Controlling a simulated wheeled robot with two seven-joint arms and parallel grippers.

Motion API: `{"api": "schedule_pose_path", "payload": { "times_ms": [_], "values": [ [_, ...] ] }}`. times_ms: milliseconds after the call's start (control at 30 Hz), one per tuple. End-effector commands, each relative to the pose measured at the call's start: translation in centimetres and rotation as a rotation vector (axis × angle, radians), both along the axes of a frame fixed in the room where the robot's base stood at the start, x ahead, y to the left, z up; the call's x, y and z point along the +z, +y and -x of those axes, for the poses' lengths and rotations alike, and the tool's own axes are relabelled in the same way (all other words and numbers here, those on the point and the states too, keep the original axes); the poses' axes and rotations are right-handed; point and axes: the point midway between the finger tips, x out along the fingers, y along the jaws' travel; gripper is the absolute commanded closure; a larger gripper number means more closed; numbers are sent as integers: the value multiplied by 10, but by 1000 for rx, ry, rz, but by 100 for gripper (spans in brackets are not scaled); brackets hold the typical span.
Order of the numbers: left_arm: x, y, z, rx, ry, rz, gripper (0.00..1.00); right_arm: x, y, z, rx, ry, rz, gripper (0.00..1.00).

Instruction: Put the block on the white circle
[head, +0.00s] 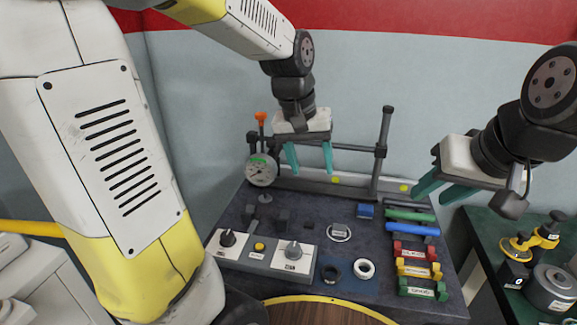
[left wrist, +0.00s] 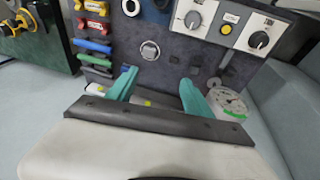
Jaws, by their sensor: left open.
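A white circle (head: 338,232) lies on the dark table top, with a small grey piece inside its outline; it also shows in the left wrist view (left wrist: 149,51). A small blue block (head: 366,210) sits behind and to the right of the circle. Dark blocks (head: 282,215) stand left of the circle; I cannot tell which block is meant. My left gripper (head: 310,173) is open and empty, above the back of the table; its fingers also show in the left wrist view (left wrist: 159,77). My right gripper (head: 429,201) has its fingers apart and empty, above the table's right side.
A control panel with knobs (head: 262,253) is at the front left. A white ring (head: 364,268) lies near the front. Coloured bars and red, yellow and green holders (head: 416,270) line the right side. A gauge (head: 261,170) and a rail frame (head: 386,150) stand at the back.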

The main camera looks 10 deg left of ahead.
Motion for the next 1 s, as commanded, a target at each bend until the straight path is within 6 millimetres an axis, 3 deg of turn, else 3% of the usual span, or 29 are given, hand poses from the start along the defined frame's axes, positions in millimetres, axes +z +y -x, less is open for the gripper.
{"api": "schedule_pose_path", "payload": {
  "times_ms": [33, 133, 300, 400, 600, 1000],
  "values": [
    [14, 13, 17, 5, -48, 17, 40, 0, 0, 0, 0, 0, 0, 64],
    [31, 31, 49, -1, -131, 31, 40, 0, 0, 0, 0, 0, 0, 64],
    [43, 51, 94, -6, -253, 28, 40, 0, 0, 0, 0, 0, 0, 64],
    [44, 57, 110, -7, -299, 18, 40, 0, 0, 0, 0, 0, 0, 64],
    [44, 60, 121, -10, -332, 8, 40, 0, 0, 0, 0, 0, 0, 64],
    [44, 60, 120, -10, -331, 9, 40, 0, 0, 0, 0, 0, 0, 64]
  ]
}}
